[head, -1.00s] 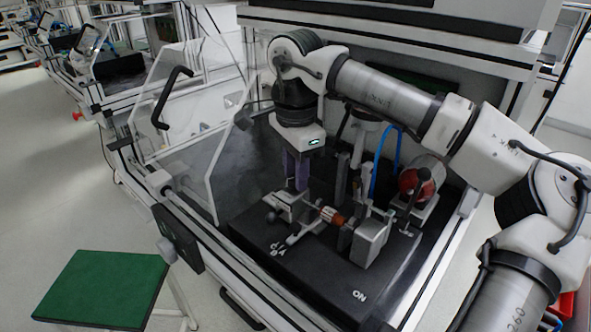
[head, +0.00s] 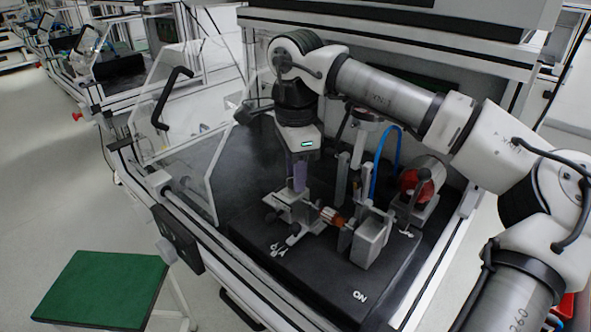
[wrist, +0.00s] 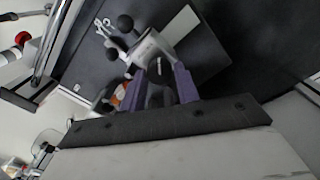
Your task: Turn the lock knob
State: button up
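The stator fixture (head: 297,208) is a grey metal clamp with small black ball knobs (head: 270,217), standing on the black bench plate. A copper-orange stator (head: 331,216) lies at its right. My gripper (head: 299,187) points down over the fixture, its purple fingers at the top of it. In the wrist view, two black ball knobs (wrist: 125,23) sit on the fixture's grey body (wrist: 150,46), just beyond the fingertips. The purple fingers (wrist: 161,74) stand apart, with grey and dark parts showing between them. Whether they touch the fixture cannot be told. Which part is the lock knob is unclear.
A grey block (head: 371,240) stands right of the stator. A red-faced motor (head: 416,183) and blue hose (head: 384,160) are behind it. A clear door with a black handle (head: 172,97) stands open at the left. The plate's front is mostly clear.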

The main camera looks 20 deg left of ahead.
jog(key=o, duration=0.4)
jog(key=shift+c, duration=0.2)
notch_tip(320, 180, up, 14)
jog(key=shift+f, duration=0.1)
dwell(0.5)
